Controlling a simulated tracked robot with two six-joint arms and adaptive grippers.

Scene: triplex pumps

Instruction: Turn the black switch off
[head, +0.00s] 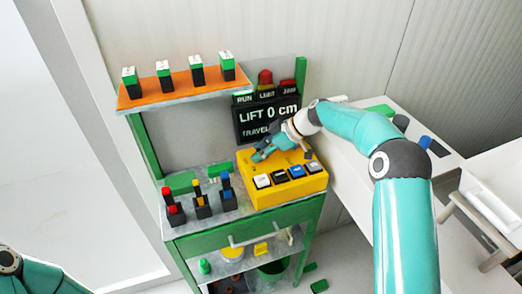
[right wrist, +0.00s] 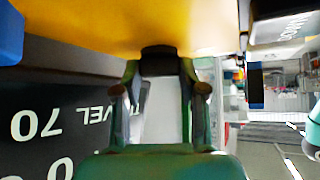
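A yellow box (head: 290,193) stands on the right end of the bench. It carries a row of switches: a white one (head: 262,181), a black one (head: 280,177), a blue one (head: 296,172) and a dark one (head: 312,168) at the right. I cannot tell their on or off positions. My right gripper (head: 258,157) is low over the back left of the box, behind the row. In the right wrist view its fingers (right wrist: 158,72) come together at a black block against the yellow surface. My left gripper is out of view.
A black display (head: 268,116) reading LIFT 0 cm stands behind the box. Black stands with red, yellow and blue tops (head: 200,200) are left of it. An orange shelf (head: 185,93) holds several green-topped blocks. A white table (head: 385,140) is at the right.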

